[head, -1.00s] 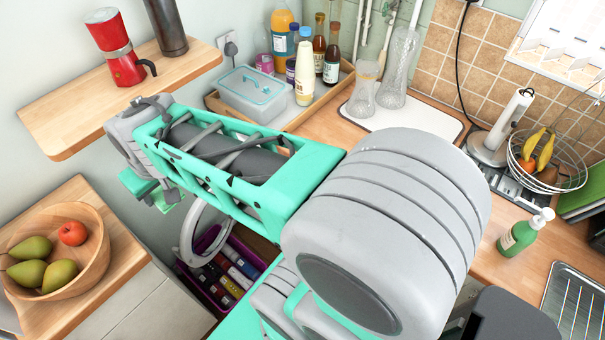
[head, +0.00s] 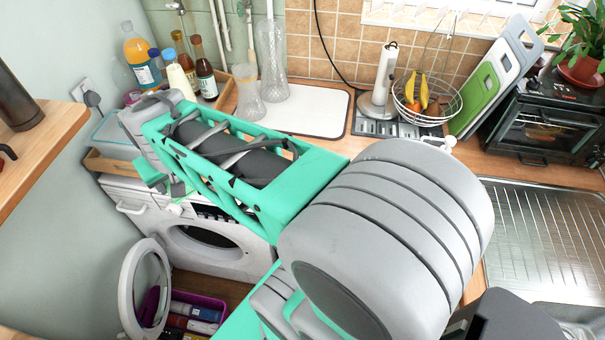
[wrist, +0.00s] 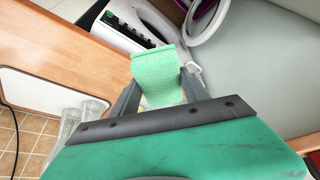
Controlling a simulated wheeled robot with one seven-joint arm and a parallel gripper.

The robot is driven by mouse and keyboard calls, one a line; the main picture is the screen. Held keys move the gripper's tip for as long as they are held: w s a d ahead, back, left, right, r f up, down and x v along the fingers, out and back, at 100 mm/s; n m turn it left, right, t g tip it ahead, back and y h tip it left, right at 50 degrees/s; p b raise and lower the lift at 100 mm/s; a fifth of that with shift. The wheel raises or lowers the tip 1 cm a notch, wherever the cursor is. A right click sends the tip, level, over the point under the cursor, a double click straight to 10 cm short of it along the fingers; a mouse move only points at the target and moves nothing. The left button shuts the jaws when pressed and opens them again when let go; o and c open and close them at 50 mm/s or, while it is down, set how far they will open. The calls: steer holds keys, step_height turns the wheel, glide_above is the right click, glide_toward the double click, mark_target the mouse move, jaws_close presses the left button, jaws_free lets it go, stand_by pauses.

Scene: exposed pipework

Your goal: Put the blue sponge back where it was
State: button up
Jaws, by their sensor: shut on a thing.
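My gripper (wrist: 158,88) is shut on a light green sponge (wrist: 157,72), which shows between the two dark fingers in the wrist view. The sponge looks green, not blue. I see no blue sponge in either view. In the head view my gripper (head: 160,182) is at the left end of my arm, in front of the white washing machine (head: 225,262). The sponge is mostly hidden there behind the gripper and arm.
The washing machine's round door (head: 144,290) stands open, beside a purple crate (head: 212,302) of bottles. The worktop holds a wooden tray of bottles (head: 222,92), a white board (head: 305,112), a wire fruit basket (head: 440,112) and a toaster oven (head: 545,125). The sink drainer (head: 550,220) is clear.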

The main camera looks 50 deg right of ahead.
steer(key=s+d+f+m+g+h+b, duration=0.2)
steer(key=s+d+m+b, duration=0.3)
steer(key=d, duration=0.4)
steer(key=s+d+f+m+g+h+b, duration=0.1)
steer(key=s+d+f+m+b, duration=0.1)
steer(key=s+d+m, duration=0.6)
steer(key=s+d+f+m+g+b, duration=0.2)
steer(key=s+d+m+g+b, duration=0.25)
steer(key=s+d+m, duration=0.5)
steer(key=shift+m+y, duration=0.3)
steer(key=shift+m, duration=0.25)
steer(key=d+f, duration=0.3)
steer(key=w+d+f, duration=0.1)
steer(key=d+f, duration=0.1)
steer(key=d, duration=0.2)
steer(key=d+f, duration=0.3)
steer(key=shift+w+d+f, duration=0.25)
steer(key=shift+d+f, duration=0.25)
steer(key=shift+f, duration=0.05)
steer(key=shift+w+d+f, duration=0.1)
steer(key=shift+d+f, duration=0.05)
steer(key=shift+f, duration=0.8)
steer(key=shift+w+d+f, duration=0.1)
steer(key=shift+f, duration=0.8)
steer(key=shift+f, duration=0.1)
